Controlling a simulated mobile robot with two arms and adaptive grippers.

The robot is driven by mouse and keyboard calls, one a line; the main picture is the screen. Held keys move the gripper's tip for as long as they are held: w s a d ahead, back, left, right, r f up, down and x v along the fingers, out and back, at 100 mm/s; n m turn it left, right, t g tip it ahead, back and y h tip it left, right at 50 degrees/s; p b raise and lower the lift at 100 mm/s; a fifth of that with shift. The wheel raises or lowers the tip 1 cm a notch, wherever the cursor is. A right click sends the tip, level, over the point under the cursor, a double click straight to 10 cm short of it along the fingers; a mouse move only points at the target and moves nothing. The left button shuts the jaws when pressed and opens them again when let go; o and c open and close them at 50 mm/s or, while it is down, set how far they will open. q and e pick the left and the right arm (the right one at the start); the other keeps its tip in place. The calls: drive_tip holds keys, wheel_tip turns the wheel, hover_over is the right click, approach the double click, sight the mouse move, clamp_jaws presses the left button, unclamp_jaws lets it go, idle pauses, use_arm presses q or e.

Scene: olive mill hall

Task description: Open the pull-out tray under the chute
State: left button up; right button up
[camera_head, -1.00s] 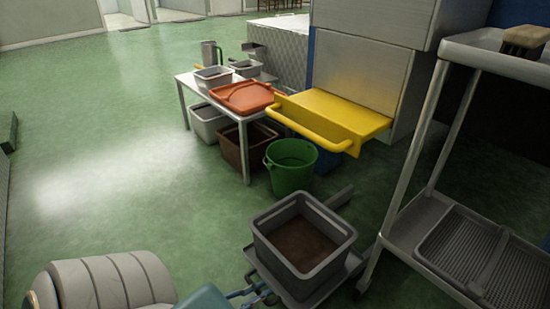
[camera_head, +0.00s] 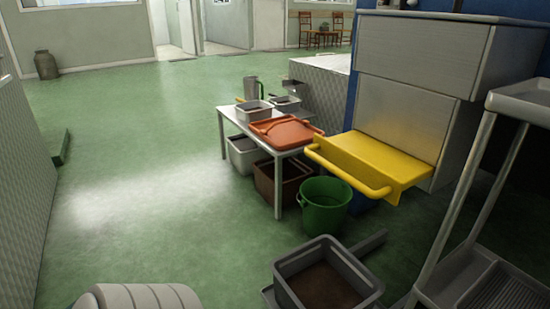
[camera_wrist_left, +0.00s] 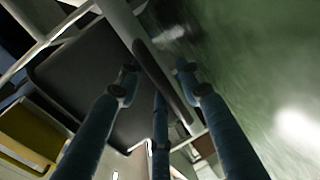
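The yellow pull-out tray (camera_head: 385,158) with its bar handle (camera_head: 345,176) sticks out at the front of the metal housing (camera_head: 405,105), in the right half of the head view. A yellow surface also shows at the lower left of the left wrist view (camera_wrist_left: 30,132); I cannot tell which part it is. My left gripper (camera_wrist_left: 156,72) shows only in the left wrist view, its blue fingers spread apart. A dark bar runs behind or between the fingers; contact is unclear. My right gripper is not in view.
A white table (camera_head: 232,119) with an orange lid (camera_head: 287,133) and small bins stands left of the tray. A green bucket (camera_head: 325,207) and a grey crate (camera_head: 290,287) are on the near side. A grey trolley (camera_head: 450,215) stands right.

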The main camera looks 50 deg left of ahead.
use_arm(q)
drive_tip(key=v, duration=1.2)
drive_tip(key=shift+d, duration=0.1)
